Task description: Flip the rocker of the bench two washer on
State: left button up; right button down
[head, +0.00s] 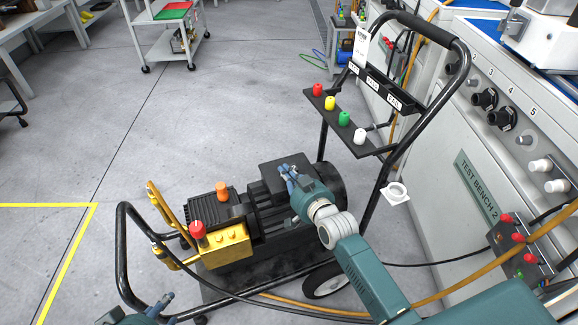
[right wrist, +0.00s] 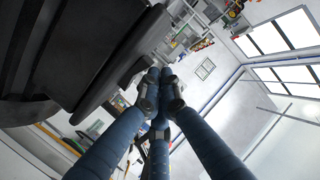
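A washer with a black motor (head: 262,215) and a yellow pump block (head: 225,245) stands on a black tubular cart in front of the bench marked TEST BENCH 2 (head: 477,186). A dark box (head: 272,177) sits on top of the motor. My right gripper (head: 287,171) is over this box in the head view; its blue fingers (right wrist: 157,75) come together at the tips, with nothing seen between them. I cannot make out a rocker; the gripper covers part of the box. My left gripper (head: 165,302) is at the bottom edge, mostly cut off, near the cart's front bar.
The cart's black handle (head: 425,30) rises at the right, with a nozzle rack (head: 340,120) of coloured caps. An orange hose (head: 470,285) and a dark cable cross below. A red-buttoned box (head: 518,245) is on the bench. The floor at left is clear.

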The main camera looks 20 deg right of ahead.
pick_arm(q)
jog(key=s, duration=0.1)
jog(key=s+f+g, duration=0.1)
jog(key=s+a, duration=0.1)
jog(key=shift+s+f+g, duration=0.1)
jog(key=shift+f+g, duration=0.2)
pick_arm(e)
jog(key=shift+a+f, duration=0.1)
pick_arm(q)
jog(key=shift+s, duration=0.1)
